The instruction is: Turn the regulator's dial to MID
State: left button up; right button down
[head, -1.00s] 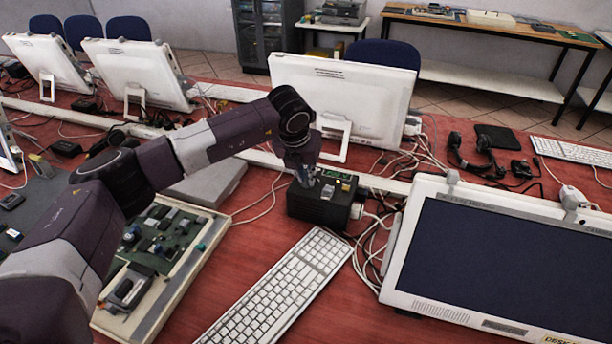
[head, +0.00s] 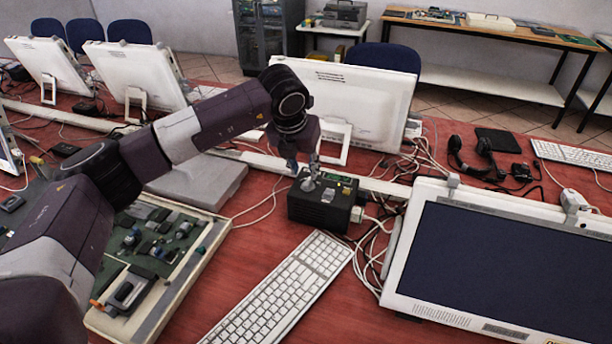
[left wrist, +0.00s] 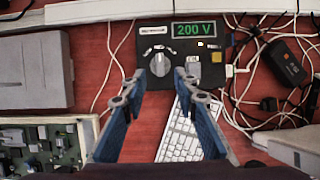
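The regulator (head: 322,212) is a black box on the red table, left of the big monitor. Its top also shows in the left wrist view (left wrist: 213,80), with a green display (left wrist: 194,30) reading 200 V. Its round grey dial (left wrist: 160,64) sits at the left of the panel, with small pale marks around it too blurred to read. The dial also shows in the head view (head: 309,184). My left gripper (left wrist: 159,76) is open, its two blue fingers apart with the dial between and just beyond their tips. It holds nothing. My right gripper is not in view.
A white keyboard (head: 282,290) lies in front of the regulator. A monitor (head: 500,260) stands at the right, with loose cables (head: 372,250) between. A green circuit board (head: 155,245) in a pale tray and a grey case (head: 198,182) lie to the left.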

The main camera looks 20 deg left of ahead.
pick_arm(q)
jog(key=v, duration=0.6)
jog(key=shift+r, duration=0.2)
